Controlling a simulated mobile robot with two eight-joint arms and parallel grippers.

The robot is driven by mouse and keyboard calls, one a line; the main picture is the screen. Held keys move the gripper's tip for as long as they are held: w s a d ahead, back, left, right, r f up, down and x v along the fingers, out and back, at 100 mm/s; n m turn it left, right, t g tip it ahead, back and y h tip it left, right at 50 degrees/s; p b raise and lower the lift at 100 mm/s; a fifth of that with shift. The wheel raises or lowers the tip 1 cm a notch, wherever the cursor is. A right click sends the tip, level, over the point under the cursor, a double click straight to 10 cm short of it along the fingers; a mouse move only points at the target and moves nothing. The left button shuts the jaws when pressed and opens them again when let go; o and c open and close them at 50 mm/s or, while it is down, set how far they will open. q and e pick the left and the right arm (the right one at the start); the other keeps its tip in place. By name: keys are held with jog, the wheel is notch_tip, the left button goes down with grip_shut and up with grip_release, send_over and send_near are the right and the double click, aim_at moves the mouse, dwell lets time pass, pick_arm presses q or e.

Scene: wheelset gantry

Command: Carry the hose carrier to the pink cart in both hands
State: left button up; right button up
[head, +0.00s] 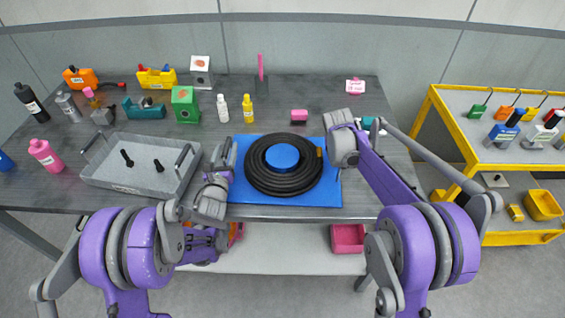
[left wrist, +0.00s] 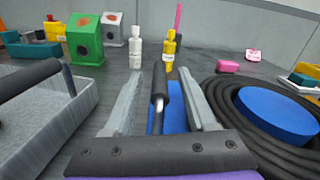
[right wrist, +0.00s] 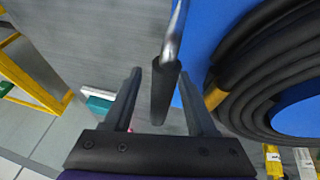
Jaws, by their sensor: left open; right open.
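The hose carrier is a flat blue board (head: 310,195) at the front of the grey table. A coiled black hose (head: 262,183) lies on it around a blue hub (head: 282,157). My left gripper (head: 224,158) is open at the carrier's left side. In the left wrist view the black grip of the left handle (left wrist: 160,84) stands between its spread fingers. My right gripper (right wrist: 160,85) is open, with the right handle's black grip (right wrist: 164,92) between its fingers; my own wrist hides that handle in the head view. I see no pink cart.
A grey tray (head: 125,178) with two black handles stands close left of the carrier. Bottles, a green box (head: 185,104) and a pink block (head: 299,115) stand behind. A yellow cart (head: 455,155) is at right. A pink bin (head: 348,238) sits under the table.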

pick_arm(q)
grip_shut()
pick_arm(e)
grip_shut()
jog(key=shift+r, duration=0.1)
dwell(1.1)
